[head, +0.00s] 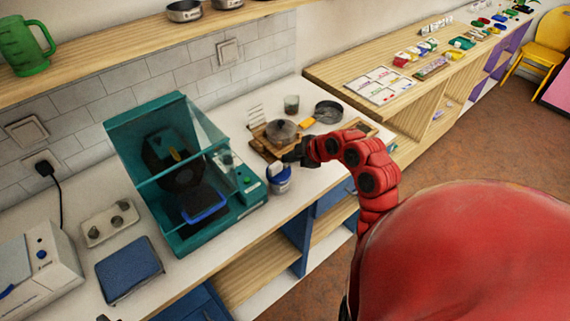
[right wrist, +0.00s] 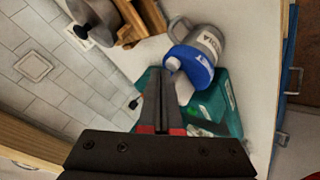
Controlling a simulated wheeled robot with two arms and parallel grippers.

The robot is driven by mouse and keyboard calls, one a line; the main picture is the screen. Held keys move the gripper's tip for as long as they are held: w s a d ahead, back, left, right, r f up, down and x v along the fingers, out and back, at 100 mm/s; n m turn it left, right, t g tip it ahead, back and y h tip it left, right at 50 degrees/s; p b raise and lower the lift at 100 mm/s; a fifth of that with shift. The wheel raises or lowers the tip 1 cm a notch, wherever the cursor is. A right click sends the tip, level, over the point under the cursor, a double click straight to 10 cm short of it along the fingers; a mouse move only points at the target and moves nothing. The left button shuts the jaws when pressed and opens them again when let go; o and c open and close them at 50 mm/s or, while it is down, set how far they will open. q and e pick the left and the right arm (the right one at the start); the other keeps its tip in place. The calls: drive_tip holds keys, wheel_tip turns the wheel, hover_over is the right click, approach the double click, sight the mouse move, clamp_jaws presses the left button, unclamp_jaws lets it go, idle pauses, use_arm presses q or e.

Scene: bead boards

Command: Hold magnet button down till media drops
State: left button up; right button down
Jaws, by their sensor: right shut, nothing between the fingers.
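A teal machine (head: 180,240) with a clear raised cover stands on the white counter. Inside it are a dark round part (head: 178,165) and a blue-rimmed tray (head: 205,207). Small controls (head: 248,182) sit on its right side; I cannot tell which is the magnet button. A media container (head: 279,183) with a blue lid stands right of the machine; the right wrist view shows its lid (right wrist: 190,66) beyond my fingers. My right gripper (head: 289,157) is shut and empty, above and behind the container, apart from the controls. The machine (right wrist: 228,100) is partly hidden in the wrist view. My left gripper is not in view.
A pot (head: 281,131) on a wooden stand and a dark pan (head: 328,112) are behind my right gripper. A blue-topped scale (head: 130,268) and a white device (head: 38,275) stand left of the machine. Some counter right of the container is clear.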

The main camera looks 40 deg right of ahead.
sight(289, 168)
drive_tip(key=shift+f+b, duration=0.4)
drive_tip(key=shift+b, duration=0.1)
idle(0.3)
drive_tip(key=shift+r, duration=0.15)
idle(1.5)
drive_tip(key=shift+r, duration=0.65)
drive_tip(key=shift+r, duration=0.1)
wheel_tip(289, 168, up, 5)
drive_tip(key=shift+f+p, duration=0.1)
drive_tip(key=shift+p, duration=0.75)
